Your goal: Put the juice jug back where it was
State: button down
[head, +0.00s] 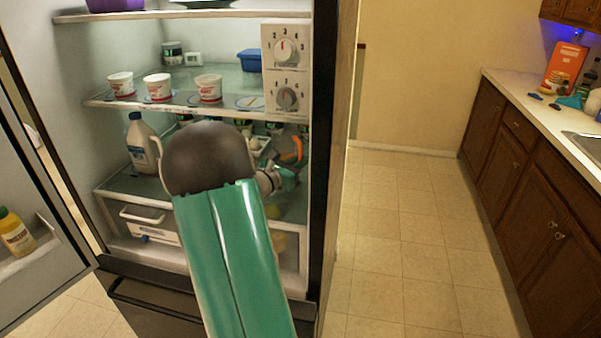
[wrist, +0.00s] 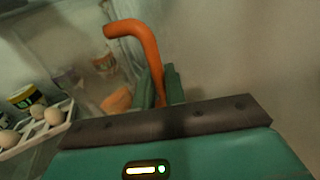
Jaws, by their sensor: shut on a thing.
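An orange curved handle (head: 293,150), seemingly the juice jug's, shows inside the open fridge at the right of the middle shelf. In the wrist view the handle (wrist: 142,48) rises between the green fingers of my gripper (wrist: 158,88). My gripper (head: 284,178) is shut on it, and the arm reaches into the fridge. The jug's body is hard to make out; my arm hides much of that area in the head view. I cannot tell whether the jug touches the shelf.
A white milk jug (head: 143,145) stands left of my arm on the same shelf. Eggs in a carton (wrist: 38,122) lie left of my gripper. Yogurt cups (head: 158,87) stand on the shelf above. The fridge's right wall is close to my gripper. The open door holds a yellow bottle (head: 16,233).

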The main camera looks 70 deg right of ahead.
jog(key=shift+s+f, duration=0.2)
jog(key=shift+f, duration=1.55)
jog(key=shift+f, duration=0.2)
jog(key=c, duration=1.5)
grip_release()
jog(key=shift+o, duration=0.2)
jog(key=shift+r, duration=0.2)
jog(key=v, duration=1.2)
